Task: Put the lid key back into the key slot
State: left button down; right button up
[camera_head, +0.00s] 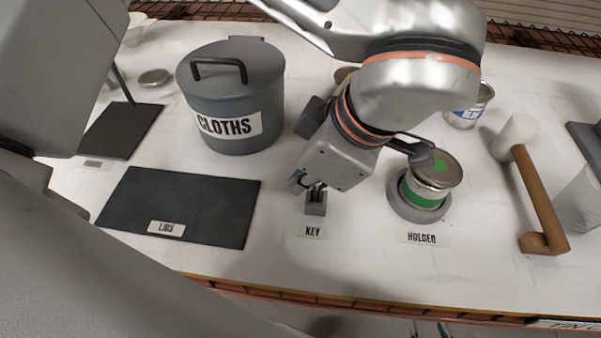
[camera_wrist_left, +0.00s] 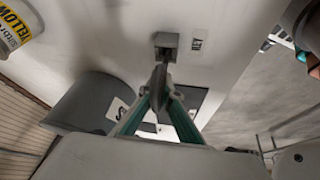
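The key slot is a small grey block (camera_head: 316,208) behind the KEY label (camera_head: 311,232); in the left wrist view the block (camera_wrist_left: 166,41) is at top centre. My left gripper (camera_head: 314,188) is directly above it, pointing down. In the left wrist view its teal-padded fingers (camera_wrist_left: 158,98) close on the dark lid key (camera_wrist_left: 158,76). The key's end reaches toward the block and overlaps its edge in the picture; I cannot tell whether it is inside the slot. In the head view the fingers mostly hide the key. My right gripper (camera_head: 430,329) is at the bottom edge, off the table front, with fingers apart.
The CLOTHS bin (camera_head: 231,105) and dark LIDS mat (camera_head: 190,200) are left of the slot. A lidded green-banded can (camera_head: 431,178) sits in the HOLDER ring (camera_head: 417,211) to the right. A mallet (camera_head: 535,195) lies further right. The table's front edge is close.

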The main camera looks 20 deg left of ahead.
pick_arm(q)
jog(key=shift+f+b, duration=0.5)
jog(key=shift+f, duration=0.5)
jog(key=c, duration=2.2)
grip_release()
jog(key=v, duration=1.2)
jog(key=shift+r, duration=0.1)
